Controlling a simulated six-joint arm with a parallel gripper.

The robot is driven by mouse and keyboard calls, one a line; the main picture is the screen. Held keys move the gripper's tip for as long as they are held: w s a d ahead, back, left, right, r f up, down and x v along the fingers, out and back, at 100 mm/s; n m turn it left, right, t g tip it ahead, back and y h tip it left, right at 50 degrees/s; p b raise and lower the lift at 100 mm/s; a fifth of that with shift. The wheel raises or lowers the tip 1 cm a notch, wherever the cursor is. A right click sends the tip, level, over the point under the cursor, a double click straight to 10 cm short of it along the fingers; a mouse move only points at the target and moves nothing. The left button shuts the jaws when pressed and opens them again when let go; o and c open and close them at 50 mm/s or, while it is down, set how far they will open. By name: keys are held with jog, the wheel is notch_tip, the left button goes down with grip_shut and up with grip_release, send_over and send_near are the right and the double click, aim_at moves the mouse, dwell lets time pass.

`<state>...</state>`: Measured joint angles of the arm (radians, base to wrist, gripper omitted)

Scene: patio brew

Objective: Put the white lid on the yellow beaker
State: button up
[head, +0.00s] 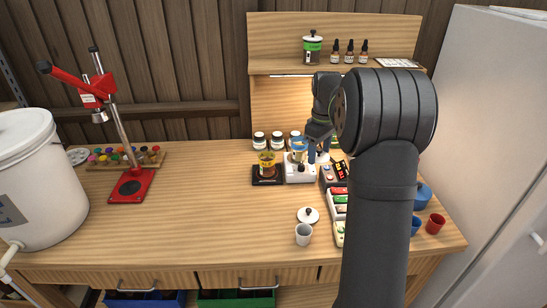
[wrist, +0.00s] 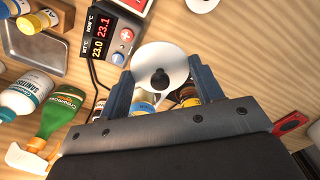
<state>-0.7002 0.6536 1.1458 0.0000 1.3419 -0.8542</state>
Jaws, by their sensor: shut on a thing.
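My gripper (head: 318,150) is over the back right of the bench. In the wrist view its fingers (wrist: 163,88) are on either side of a white lid (wrist: 172,62) with a black knob, shut on it. In the head view the arm largely hides the held lid. A yellow beaker (head: 266,160) stands upright on a dark square base, left of my gripper.
Another white lid with a dark knob (head: 308,215) lies on the bench by a pale cup (head: 304,235). A temperature controller (wrist: 112,32) is beside my gripper. Jars (head: 259,139) line the back. A red press (head: 130,185) stands left. The bench's left middle is clear.

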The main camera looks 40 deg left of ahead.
jog(key=a+r, duration=0.5)
jog(key=a, duration=0.2)
send_over(267, 164)
jog(key=w+a, duration=0.2)
notch_tip(267, 164, down, 10)
jog(key=shift+f+m, duration=0.15)
jog(key=shift+m, duration=0.15)
jog(key=shift+f, duration=0.45)
jog(key=o, duration=0.9)
jog(key=shift+o, duration=0.2)
